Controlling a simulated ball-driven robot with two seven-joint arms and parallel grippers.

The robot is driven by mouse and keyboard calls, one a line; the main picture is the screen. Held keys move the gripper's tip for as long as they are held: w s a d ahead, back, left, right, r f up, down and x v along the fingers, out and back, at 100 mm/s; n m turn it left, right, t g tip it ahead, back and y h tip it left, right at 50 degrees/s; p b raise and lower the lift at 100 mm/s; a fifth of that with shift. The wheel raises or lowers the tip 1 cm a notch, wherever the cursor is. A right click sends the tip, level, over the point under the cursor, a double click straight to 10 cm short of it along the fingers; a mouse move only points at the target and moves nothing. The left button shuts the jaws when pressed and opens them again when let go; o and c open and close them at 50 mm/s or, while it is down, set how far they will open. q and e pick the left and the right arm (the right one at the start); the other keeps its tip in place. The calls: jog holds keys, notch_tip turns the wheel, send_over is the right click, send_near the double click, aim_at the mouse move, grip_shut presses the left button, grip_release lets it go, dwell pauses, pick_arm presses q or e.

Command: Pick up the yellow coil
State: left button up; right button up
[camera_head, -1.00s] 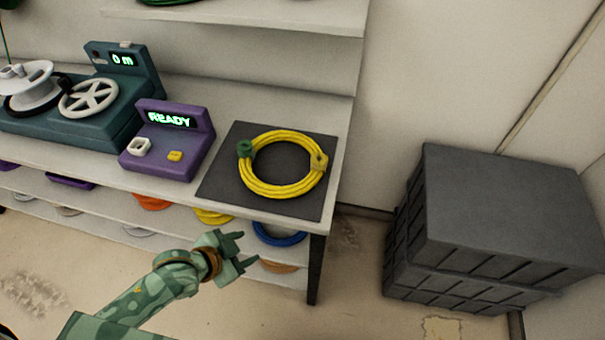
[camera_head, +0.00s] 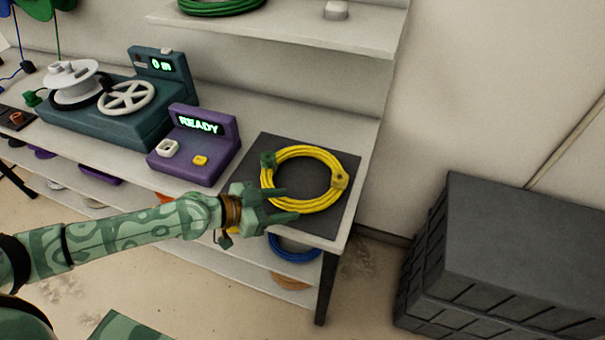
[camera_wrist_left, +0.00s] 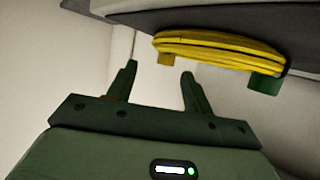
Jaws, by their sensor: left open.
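The yellow coil (camera_head: 300,206) lies on a dark square mat (camera_head: 262,147) at the right end of the table. It has a green connector (camera_head: 268,160) on its left and a yellow one (camera_head: 341,180) on its right. My left gripper (camera_head: 284,204) is open and empty at the coil's near-left side, its fingers overlapping the coil's edge in the head view. In the left wrist view, the coil (camera_wrist_left: 215,50) is ahead of and above the open fingers (camera_wrist_left: 158,82), apart from them. My right gripper is not in view.
A purple box (camera_head: 195,145) reading READY stands left of the mat. A teal winding machine (camera_head: 110,110) with a white spool is farther left. A lower shelf holds a blue coil (camera_head: 294,250). A dark grey crate (camera_head: 500,260) stands at right, beyond a floor gap.

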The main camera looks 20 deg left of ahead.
aim_at(316, 200)
pick_arm(q)
jog(key=x, duration=0.3)
jog(key=shift+f, duration=0.1)
jog(key=x, duration=0.6)
jog(key=shift+a, duration=0.1)
grip_shut()
